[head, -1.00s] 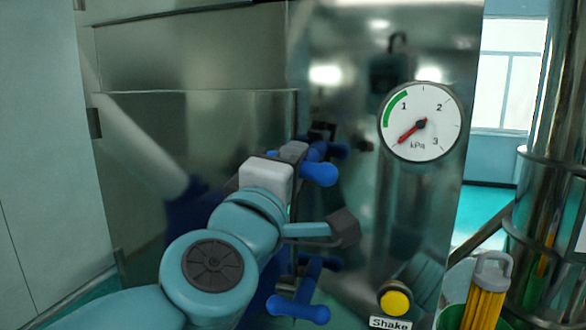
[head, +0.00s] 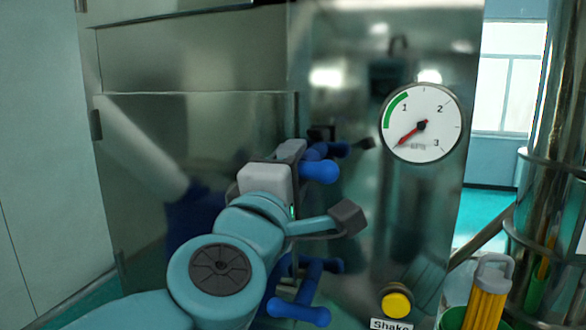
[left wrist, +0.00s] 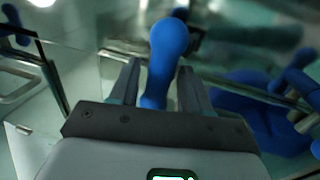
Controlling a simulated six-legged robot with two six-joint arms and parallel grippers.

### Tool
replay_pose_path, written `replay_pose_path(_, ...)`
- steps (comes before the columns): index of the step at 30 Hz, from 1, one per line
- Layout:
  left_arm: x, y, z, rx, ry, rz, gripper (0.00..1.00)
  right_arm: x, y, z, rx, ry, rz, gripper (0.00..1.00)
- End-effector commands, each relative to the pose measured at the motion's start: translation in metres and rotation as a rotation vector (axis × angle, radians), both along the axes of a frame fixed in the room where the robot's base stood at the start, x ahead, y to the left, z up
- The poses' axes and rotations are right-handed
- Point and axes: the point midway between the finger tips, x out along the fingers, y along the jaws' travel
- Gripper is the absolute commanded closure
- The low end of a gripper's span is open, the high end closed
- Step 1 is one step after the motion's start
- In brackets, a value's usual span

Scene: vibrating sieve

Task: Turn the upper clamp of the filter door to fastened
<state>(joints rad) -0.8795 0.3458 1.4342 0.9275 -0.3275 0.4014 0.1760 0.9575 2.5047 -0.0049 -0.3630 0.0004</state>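The filter door (head: 150,125) is a grey metal panel at the left of the steel housing. The upper clamp (head: 320,171) has blue knobbed handles at the door's right edge, in the middle of the head view. My left gripper (head: 291,150) is at this clamp, its fingers partly hidden behind its white body. In the left wrist view a blue handle (left wrist: 167,45) stands between the two fingers of my left gripper (left wrist: 160,80), with gaps visible beside it, so the gripper looks open around it. The lower clamp (head: 300,311) shows below, also blue. My right gripper is not seen.
A round pressure gauge (head: 420,123) is on the housing to the right of the clamp. A yellow Shake button (head: 396,303) is below it. A yellow object with a grey handle (head: 487,295) and a metal column (head: 545,200) stand at the right.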

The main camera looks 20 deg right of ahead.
Motion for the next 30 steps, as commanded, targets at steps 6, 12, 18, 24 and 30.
replay_pose_path(6,0.0,0.001,0.001,0.0,-0.003,0.001,0.53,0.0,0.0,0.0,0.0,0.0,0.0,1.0)
replay_pose_path(12,-0.013,0.009,-0.003,-0.002,-0.005,0.0,0.53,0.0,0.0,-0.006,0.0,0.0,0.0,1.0)
replay_pose_path(18,-0.054,0.037,-0.012,-0.002,-0.006,-0.001,0.53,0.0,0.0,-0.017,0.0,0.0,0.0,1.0)
replay_pose_path(24,-0.097,0.065,-0.021,-0.002,-0.006,-0.002,0.53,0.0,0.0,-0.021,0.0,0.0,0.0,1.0)
replay_pose_path(30,-0.124,0.084,-0.028,-0.001,-0.003,0.0,0.53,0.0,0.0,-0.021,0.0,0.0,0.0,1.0)
